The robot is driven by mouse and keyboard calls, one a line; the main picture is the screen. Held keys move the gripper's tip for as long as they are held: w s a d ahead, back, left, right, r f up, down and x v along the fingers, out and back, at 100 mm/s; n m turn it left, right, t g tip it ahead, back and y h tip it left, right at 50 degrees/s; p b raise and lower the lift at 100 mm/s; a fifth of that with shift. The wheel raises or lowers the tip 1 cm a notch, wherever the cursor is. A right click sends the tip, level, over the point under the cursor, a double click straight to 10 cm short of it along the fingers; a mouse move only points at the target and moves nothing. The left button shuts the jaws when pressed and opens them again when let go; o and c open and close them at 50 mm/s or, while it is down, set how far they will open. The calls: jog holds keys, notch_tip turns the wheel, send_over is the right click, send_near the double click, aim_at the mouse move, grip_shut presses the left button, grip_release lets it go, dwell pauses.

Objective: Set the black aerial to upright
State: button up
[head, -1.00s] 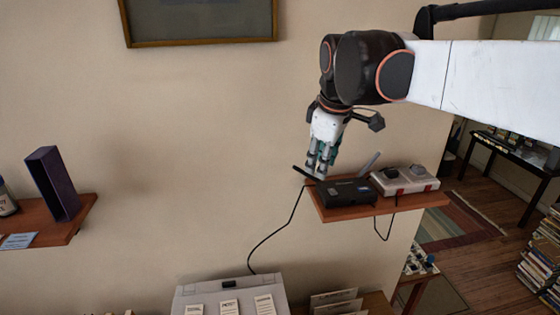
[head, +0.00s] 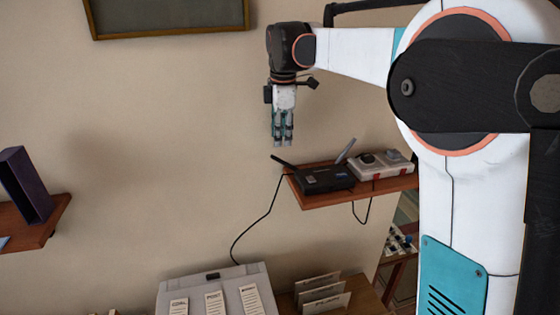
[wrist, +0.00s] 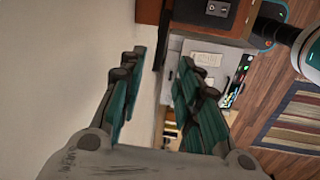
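The black aerial (head: 282,161) sticks out at the left end of the black router (head: 325,180) and leans far over to the left, well off upright. A grey aerial (head: 345,150) at the router's other end leans to the right. My gripper (head: 282,143) hangs fingers-down just above the black aerial, apart from it.
The router and a white device (head: 382,164) share a small wooden wall shelf (head: 330,198). A black cable (head: 262,222) hangs from the router. A grey box (head: 200,290) with labels stands below. A picture frame (head: 170,30) hangs above. The wall left of my gripper is clear.

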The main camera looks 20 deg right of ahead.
aim_at(281, 161)
jog(key=f, duration=0.3)
jog(key=w+f, duration=0.1)
jog(key=f, duration=0.3)
jog(key=f+p, duration=0.1)
jog(key=f, duration=0.2)
jog(key=shift+w+d+f, duration=0.1)
jog(key=shift+w+f, duration=0.1)
jog(key=shift+w, duration=0.1)
jog(key=shift+c, duration=0.6)
grip_shut()
